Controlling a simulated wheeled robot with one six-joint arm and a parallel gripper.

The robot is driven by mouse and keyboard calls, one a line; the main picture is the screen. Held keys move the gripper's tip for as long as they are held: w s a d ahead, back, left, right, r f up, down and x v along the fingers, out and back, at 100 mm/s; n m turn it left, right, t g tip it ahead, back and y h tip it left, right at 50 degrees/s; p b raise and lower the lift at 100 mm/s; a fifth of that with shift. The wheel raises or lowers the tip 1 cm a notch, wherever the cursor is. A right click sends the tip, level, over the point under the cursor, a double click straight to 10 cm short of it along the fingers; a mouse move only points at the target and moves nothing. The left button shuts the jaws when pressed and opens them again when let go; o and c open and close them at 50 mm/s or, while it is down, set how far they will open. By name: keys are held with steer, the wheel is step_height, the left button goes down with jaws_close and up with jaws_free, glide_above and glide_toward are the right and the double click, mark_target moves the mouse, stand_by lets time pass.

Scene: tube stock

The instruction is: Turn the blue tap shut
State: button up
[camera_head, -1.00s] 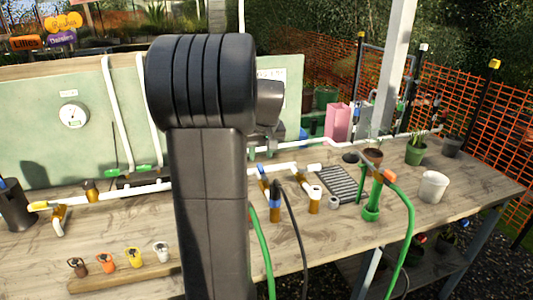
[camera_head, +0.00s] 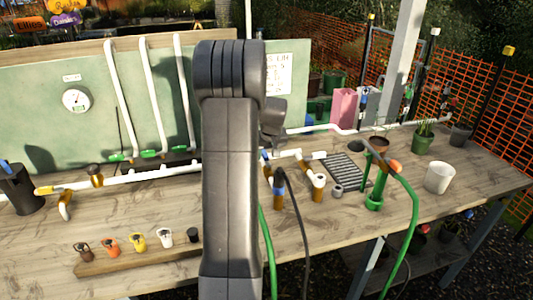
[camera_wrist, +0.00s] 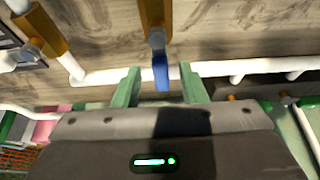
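The blue tap (camera_wrist: 161,72) shows in the wrist view as a blue lever on a grey stem below a brass body (camera_wrist: 155,18), in front of a white pipe. My gripper (camera_wrist: 160,84) is open, with one green finger on each side of the blue lever. Gaps show between the lever and both fingers. In the head view a blue part on a brass fitting (camera_head: 278,187) stands just right of my arm. My gripper is hidden behind my arm there.
A white pipe (camera_head: 130,178) runs along the wooden bench (camera_head: 150,210). A green hose (camera_head: 412,215) and a black hose (camera_head: 297,205) hang over the front edge. A rail with several coloured caps (camera_head: 110,262) lies at the front left. A white pot (camera_head: 439,177) stands at the right.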

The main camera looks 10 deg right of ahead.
steer(key=shift+w+f, duration=0.15)
steer(key=shift+f, duration=0.2)
steer(key=shift+c, duration=0.2)
jaws_close()
